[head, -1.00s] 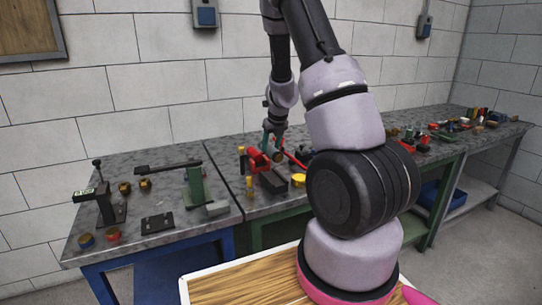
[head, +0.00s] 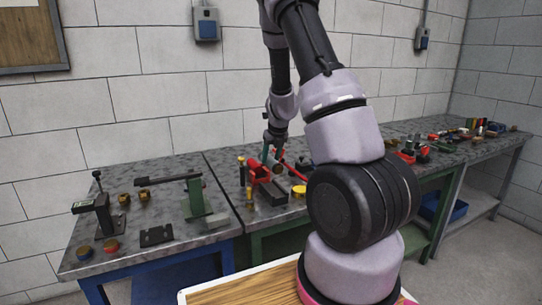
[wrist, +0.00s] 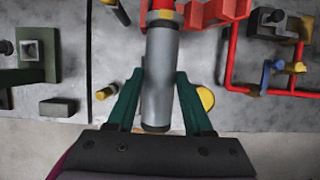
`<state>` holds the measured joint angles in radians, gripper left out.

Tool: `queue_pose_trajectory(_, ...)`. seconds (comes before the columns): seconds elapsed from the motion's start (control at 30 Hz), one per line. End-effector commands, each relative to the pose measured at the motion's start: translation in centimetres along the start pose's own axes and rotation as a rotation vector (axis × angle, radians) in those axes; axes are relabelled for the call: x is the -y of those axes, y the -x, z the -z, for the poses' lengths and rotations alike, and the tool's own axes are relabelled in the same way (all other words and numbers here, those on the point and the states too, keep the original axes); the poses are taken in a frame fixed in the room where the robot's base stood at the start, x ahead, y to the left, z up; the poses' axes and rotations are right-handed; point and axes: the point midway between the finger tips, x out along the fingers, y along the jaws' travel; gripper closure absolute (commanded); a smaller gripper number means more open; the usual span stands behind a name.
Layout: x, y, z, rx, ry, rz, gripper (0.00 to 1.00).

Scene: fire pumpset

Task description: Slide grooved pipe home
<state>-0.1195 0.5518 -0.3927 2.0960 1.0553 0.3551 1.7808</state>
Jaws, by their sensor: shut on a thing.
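The grey grooved pipe (wrist: 160,75) lies lengthwise between the green fingers of my gripper (wrist: 157,90) in the wrist view. My gripper is shut on it near its dark-banded near end. The pipe's far end meets a yellow band (wrist: 164,16) and a red part at the top edge; I cannot tell how deep it sits. A red fixture (wrist: 215,10) stands right beside that end. In the head view my gripper (head: 274,150) is above the middle bench, by the red fixture (head: 258,170); the pipe is hard to make out there.
Red piping (wrist: 232,60) runs to the right of the pipe in the wrist view. A yellow round piece (wrist: 206,98) lies close to the right finger. A green stand (head: 195,198) and a black vise-like device (head: 97,208) occupy the left bench.

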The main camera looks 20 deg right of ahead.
Motion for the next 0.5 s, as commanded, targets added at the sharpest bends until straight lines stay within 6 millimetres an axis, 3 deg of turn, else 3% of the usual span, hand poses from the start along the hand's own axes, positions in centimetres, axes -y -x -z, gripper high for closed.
queue_pose_trajectory(0.5,0.0,-1.8,0.7,0.001,0.0,0.0,1.0)
